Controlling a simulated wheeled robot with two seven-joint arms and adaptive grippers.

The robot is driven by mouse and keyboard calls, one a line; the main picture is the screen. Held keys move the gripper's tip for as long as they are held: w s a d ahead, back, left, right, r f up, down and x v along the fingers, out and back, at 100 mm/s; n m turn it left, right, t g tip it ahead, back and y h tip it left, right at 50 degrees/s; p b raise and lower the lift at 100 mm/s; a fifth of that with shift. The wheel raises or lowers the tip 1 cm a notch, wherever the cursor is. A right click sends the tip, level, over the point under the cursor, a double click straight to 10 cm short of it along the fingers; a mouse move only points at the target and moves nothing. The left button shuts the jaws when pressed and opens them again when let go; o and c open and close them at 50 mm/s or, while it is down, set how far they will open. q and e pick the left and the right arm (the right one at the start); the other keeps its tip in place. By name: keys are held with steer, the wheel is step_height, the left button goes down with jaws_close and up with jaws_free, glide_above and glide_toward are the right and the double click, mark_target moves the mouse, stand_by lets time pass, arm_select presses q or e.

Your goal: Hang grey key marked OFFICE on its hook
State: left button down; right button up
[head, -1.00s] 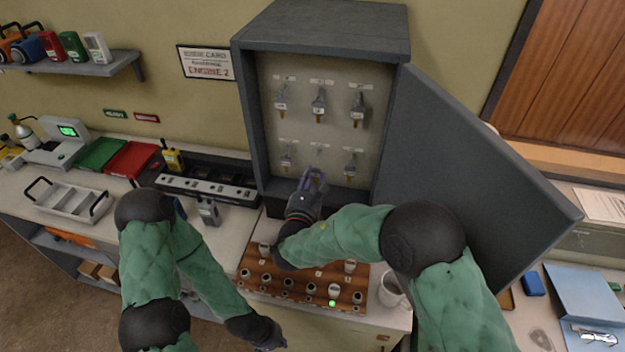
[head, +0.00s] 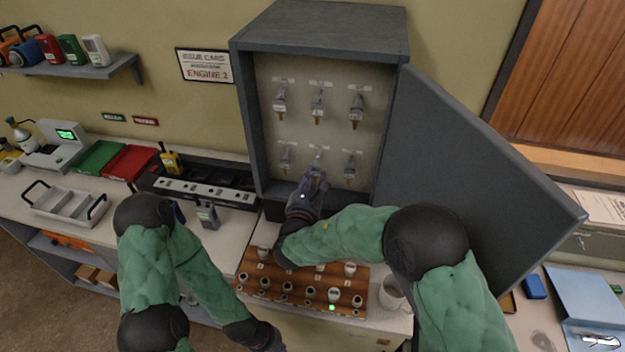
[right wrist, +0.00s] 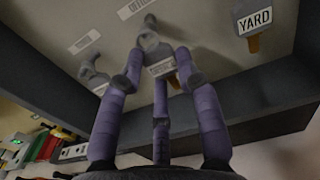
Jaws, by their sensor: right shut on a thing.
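The grey key (right wrist: 152,42) is between the purple fingers of my right gripper (right wrist: 158,80), which is shut on it. Its tag is partly covered by the fingers, so I cannot read all of it. The OFFICE label (right wrist: 136,8) is on the cabinet's back panel, just above the key. In the head view, my right gripper (head: 312,180) is at the bottom middle position of the key cabinet (head: 243,120), with the key (head: 318,158) at the panel. I cannot tell whether it is on the hook. My left gripper (head: 270,342) is low at the counter's front edge.
Several grey keys hang in the cabinet; the YARD key (right wrist: 256,22) is right of my gripper. The open cabinet door (head: 470,170) stands at the right. Below are a wooden board (head: 300,285) with several pegs and a white mug (head: 392,292).

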steer(key=shift+w+d+b, duration=0.15)
steer(key=shift+w+b, duration=0.6)
steer(key=shift+w, duration=0.05)
stand_by(1.0)
steer(key=shift+f+b, duration=0.2)
steer(key=shift+b, duration=0.25)
stand_by(0.3)
steer(key=o, duration=1.1)
steer(key=shift+s, duration=0.15)
steer(key=s, duration=0.2)
steer(key=s+a, duration=0.1)
steer(key=s, duration=0.2)
steer(key=shift+s+a+b, duration=0.1)
steer(key=shift+s+b, duration=0.2)
steer(key=shift+s, duration=0.05)
stand_by(0.4)
